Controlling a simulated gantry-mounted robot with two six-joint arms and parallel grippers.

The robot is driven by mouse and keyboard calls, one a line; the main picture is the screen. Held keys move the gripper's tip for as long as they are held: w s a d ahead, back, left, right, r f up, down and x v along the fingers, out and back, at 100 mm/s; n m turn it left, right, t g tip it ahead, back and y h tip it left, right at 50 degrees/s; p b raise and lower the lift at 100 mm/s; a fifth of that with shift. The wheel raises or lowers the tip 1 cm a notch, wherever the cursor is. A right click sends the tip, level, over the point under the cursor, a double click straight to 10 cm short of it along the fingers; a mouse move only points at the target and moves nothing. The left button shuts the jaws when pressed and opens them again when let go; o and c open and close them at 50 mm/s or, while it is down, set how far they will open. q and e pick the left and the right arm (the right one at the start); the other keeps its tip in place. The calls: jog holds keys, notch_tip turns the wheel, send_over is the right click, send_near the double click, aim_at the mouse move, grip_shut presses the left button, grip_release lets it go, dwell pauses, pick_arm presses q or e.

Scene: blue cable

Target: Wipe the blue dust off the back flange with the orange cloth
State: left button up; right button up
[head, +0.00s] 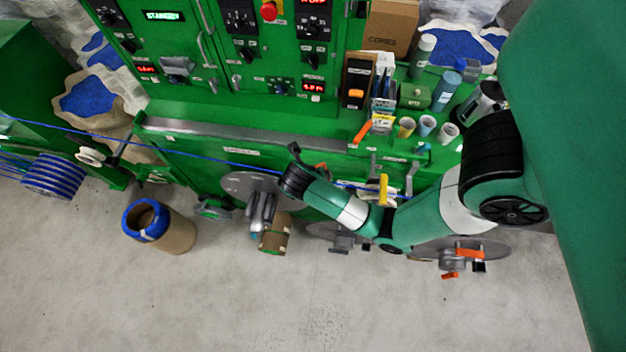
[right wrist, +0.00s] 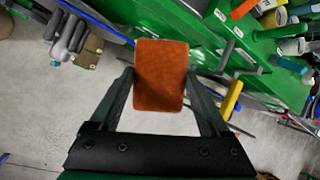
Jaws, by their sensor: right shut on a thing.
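My right gripper (right wrist: 160,82) is shut on the orange cloth (right wrist: 161,75), a flat rust-orange pad held between its fingertips in the right wrist view. In the head view my right arm reaches in from the right, and the cloth (head: 321,168) shows small beside its wrist, in front of the green machine. A grey round flange (head: 238,184) lies just left of that wrist, partly covered by it. Another grey disc (head: 325,230) sits lower, under my forearm. I cannot tell which is the back flange, and no blue dust is discernible. My left gripper is not in view.
Tools and cups (head: 427,124) stand on the green bench. A yellow handle (head: 383,190) rises near my forearm. A cardboard drum (head: 172,230) stands left; the front floor is clear.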

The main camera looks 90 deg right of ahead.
jog(key=shift+d+r+n+g+h, duration=0.3)
jog(key=shift+d+n, duration=0.3)
jog(key=shift+d, duration=0.2)
jog(key=w+d+f+n+t+h+b, duration=0.1)
jog(key=w+d+f+n+h+b, duration=0.15)
jog(key=f+n+b, duration=0.4)
jog(key=w+d+f+n+t+h+b, duration=0.1)
jog(key=w+d+f+n+h+b, duration=0.2)
jog(key=f+b, duration=0.6)
jog(key=w+a+f+n+t+h+b, duration=0.1)
jog(key=w+f+n+t+b, duration=0.1)
jog(key=w+f+b, duration=0.5)
jog(key=w+f+n+t+h+b, duration=0.15)
jog(key=f+b, duration=0.25)
jog(key=b, duration=0.7)
jog(key=n+t+h+b, duration=0.2)
jog(key=n+h+b, duration=0.1)
jog(key=b, duration=1.2)
send_near(276, 188)
jog(key=w+a, duration=0.2)
jog(key=shift+w+f, duration=0.2)
jog(key=shift+w, duration=0.15)
jog(key=d, duration=0.6)
jog(key=shift+s+b, duration=0.3)
jog(key=shift+s+d, duration=0.1)
jog(key=shift+d, duration=0.9)
